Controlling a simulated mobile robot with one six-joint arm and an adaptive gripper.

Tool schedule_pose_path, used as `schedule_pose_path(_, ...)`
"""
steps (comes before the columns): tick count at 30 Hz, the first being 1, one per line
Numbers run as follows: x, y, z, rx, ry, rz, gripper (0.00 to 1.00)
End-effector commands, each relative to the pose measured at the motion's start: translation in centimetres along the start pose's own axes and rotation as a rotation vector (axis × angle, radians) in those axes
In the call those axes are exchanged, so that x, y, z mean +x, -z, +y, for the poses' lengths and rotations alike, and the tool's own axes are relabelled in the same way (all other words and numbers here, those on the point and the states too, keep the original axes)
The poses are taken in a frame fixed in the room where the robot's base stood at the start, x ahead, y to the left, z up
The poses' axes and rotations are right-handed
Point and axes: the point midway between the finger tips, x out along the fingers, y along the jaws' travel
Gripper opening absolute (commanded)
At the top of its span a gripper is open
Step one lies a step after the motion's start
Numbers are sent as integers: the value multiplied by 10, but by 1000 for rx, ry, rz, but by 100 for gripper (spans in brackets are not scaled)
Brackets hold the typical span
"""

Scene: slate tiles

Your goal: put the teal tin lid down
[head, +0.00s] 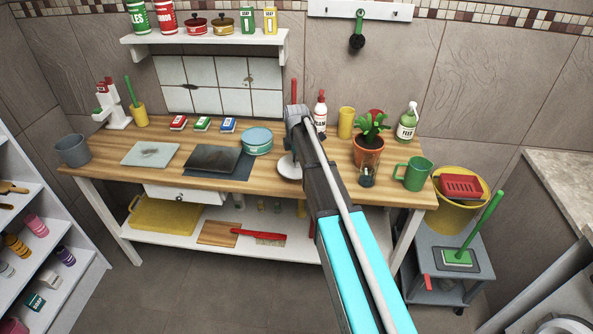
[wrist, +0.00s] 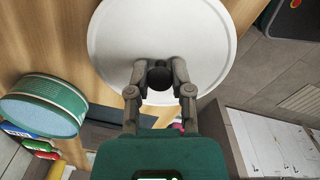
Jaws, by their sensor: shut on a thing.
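My gripper (wrist: 159,75) is shut on the black knob (wrist: 160,76) of a round, pale grey-white lid (wrist: 112,35), which I take to be the teal tin lid. In the head view the lid (head: 287,168) shows below my gripper, over the wooden table between the tin and the plant pot. I cannot tell whether it touches the wood. The teal tin (head: 257,143) stands left of it, apart; it also shows in the wrist view (wrist: 42,112) with a pale round top. My arm hides part of the lid's right side.
A dark slab (head: 211,158) lies left of the tin. Right of the lid stand a plant pot (head: 368,155), a small dark jar (head: 367,176) and a green mug (head: 415,174). A lotion bottle (head: 320,118) and yellow cup (head: 346,122) stand behind.

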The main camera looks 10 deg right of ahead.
Motion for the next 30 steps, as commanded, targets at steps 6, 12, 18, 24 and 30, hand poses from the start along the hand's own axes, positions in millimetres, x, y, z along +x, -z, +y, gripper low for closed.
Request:
schedule_pose_path(6, 0, 0, 0, 0, 0, 0, 3)
schedule_pose_path(12, 3, -1, 2, 1, 0, 0, 3)
schedule_pose_path(18, 18, -3, 8, 1, 0, 0, 3)
schedule_pose_path(24, 35, -3, 7, 1, 0, 0, 3)
schedule_pose_path(30, 41, -3, 7, 2, 0, 0, 3)
